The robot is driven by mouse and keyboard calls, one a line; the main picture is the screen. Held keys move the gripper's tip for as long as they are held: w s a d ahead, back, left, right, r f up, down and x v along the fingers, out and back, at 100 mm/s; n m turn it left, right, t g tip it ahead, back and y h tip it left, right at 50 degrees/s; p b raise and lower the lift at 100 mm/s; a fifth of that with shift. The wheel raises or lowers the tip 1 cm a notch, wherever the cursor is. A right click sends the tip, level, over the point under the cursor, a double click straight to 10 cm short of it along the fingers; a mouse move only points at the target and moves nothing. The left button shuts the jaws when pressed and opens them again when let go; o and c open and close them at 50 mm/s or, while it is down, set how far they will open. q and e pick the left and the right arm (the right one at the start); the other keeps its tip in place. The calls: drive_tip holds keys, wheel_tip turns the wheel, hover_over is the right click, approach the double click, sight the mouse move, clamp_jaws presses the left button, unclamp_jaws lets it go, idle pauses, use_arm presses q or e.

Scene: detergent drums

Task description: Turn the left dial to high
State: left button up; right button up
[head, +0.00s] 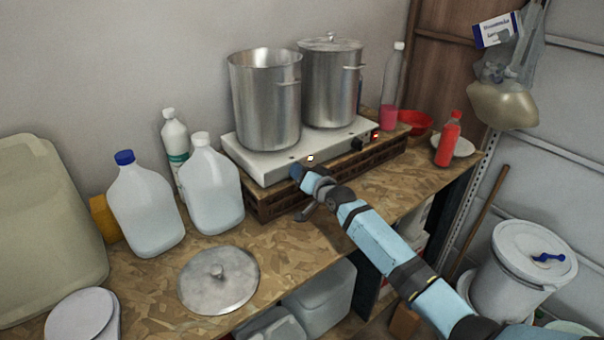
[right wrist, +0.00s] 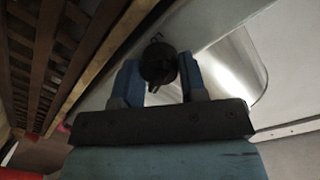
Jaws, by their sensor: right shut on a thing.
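A white two-burner hot plate (head: 262,170) stands on a slatted wooden crate on the workbench. The left dial is hidden behind my right gripper in the head view; in the right wrist view it shows as a black knob (right wrist: 158,62) between the blue fingers. My right gripper (head: 297,173) is shut on this dial at the hot plate's front face, and it also shows in the right wrist view (right wrist: 160,78). A light (head: 310,158) glows beside the gripper. The black right dial (head: 359,144) is free, with an orange light (head: 376,136) near it. The dial's setting cannot be read. My left gripper is out of view.
An open pot (head: 268,105) and a lidded pot (head: 331,90) stand on the burners. Jugs (head: 145,210) (head: 213,190) stand to the left, with a loose metal lid (head: 218,280) in front. A red bottle (head: 447,140) stands to the right.

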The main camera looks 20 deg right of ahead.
idle(0.5)
drive_tip(key=o, duration=0.9)
drive_tip(key=b+v, duration=0.1)
drive_tip(key=v, duration=1.2)
drive_tip(key=shift+s+d+b, duration=0.1)
drive_tip(key=shift+s+b, duration=0.2)
drive_tip(key=shift+s, duration=0.1)
drive_tip(key=s+a+f+n+g, duration=0.1)
drive_tip(key=s+a+f+n, duration=0.1)
drive_tip(key=s+f, duration=0.5)
drive_tip(key=s+a+f+n+g+h+p, duration=0.1)
drive_tip(key=s+a+f+n+g, duration=0.1)
drive_tip(key=s+f, duration=0.6)
drive_tip(key=s+a+f+n+g+h, duration=0.1)
drive_tip(key=s+f, duration=0.7)
drive_tip(key=s, duration=1.1)
drive_tip(key=shift+a+f+n+g+p, duration=0.1)
drive_tip(key=shift+a+n+g+p, duration=0.2)
drive_tip(key=shift+a, duration=0.35)
drive_tip(key=shift+a+f+n+g+p, duration=0.1)
drive_tip(key=shift+a+n+g, duration=0.3)
drive_tip(key=shift+a, duration=0.25)
